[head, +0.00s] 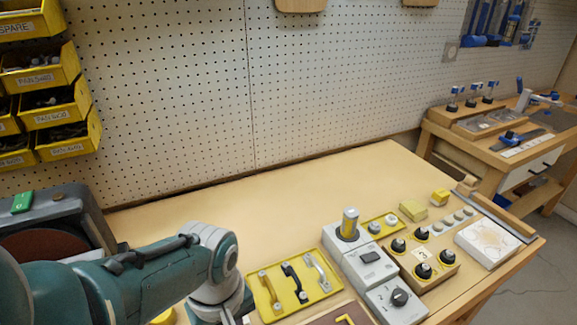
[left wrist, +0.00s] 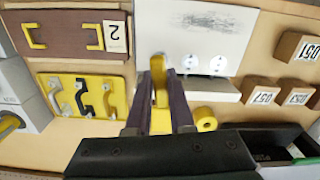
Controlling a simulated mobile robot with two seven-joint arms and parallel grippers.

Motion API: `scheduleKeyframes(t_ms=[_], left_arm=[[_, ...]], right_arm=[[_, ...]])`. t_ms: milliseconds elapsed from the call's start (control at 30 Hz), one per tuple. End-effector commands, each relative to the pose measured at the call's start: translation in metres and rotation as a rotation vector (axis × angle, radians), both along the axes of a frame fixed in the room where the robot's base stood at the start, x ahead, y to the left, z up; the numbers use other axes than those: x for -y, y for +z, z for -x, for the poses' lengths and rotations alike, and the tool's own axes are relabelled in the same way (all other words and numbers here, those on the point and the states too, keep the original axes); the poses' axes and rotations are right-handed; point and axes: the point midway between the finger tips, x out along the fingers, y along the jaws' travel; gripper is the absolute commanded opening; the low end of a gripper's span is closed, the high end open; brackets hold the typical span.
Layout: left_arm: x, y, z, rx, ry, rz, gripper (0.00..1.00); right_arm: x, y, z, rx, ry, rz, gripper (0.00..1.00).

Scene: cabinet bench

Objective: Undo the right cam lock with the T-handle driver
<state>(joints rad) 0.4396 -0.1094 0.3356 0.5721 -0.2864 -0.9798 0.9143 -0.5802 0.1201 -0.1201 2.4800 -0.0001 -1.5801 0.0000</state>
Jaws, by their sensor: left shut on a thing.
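My left gripper (left wrist: 161,78) is shut on a yellow piece (left wrist: 157,95), which I take to be the handle of the T-handle driver. Its far end sticks out past the fingertips; its shaft and tip are hidden. A white panel (left wrist: 205,25) lies beyond the fingertips, with two round cam locks, one at left (left wrist: 190,62) and one at right (left wrist: 218,63). The driver shows to the left of both and looks apart from them. In the head view the gripper (head: 237,316) is mostly cut off. My right gripper is out of view.
A yellow ring-shaped piece (left wrist: 206,119) is right of my fingers. A yellow tray of handles (left wrist: 88,98) and a brown panel (left wrist: 75,35) are at left, wooden blocks (left wrist: 262,91) at right. Grey switch boxes (head: 372,263) stand mid-bench. The back of the bench (head: 260,210) is clear.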

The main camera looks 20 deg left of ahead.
Motion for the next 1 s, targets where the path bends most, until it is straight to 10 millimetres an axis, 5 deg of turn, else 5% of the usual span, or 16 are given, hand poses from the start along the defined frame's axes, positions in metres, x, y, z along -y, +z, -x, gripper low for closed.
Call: scheduleKeyframes(t_ms=[167, 833, 1000], left_arm=[[-0.0001, -0.0002, -0.0003, 0.001, 0.184, -0.001, 0.0], [0.0002, -0.0015, -0.0001, 0.001, 0.192, 0.001, 0.0], [0.0008, -0.0026, 0.0002, 0.0, 0.363, 0.003, 0.0]], right_arm=[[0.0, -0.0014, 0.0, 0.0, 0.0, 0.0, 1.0], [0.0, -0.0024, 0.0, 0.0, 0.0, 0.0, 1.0], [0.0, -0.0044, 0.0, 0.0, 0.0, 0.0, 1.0]])
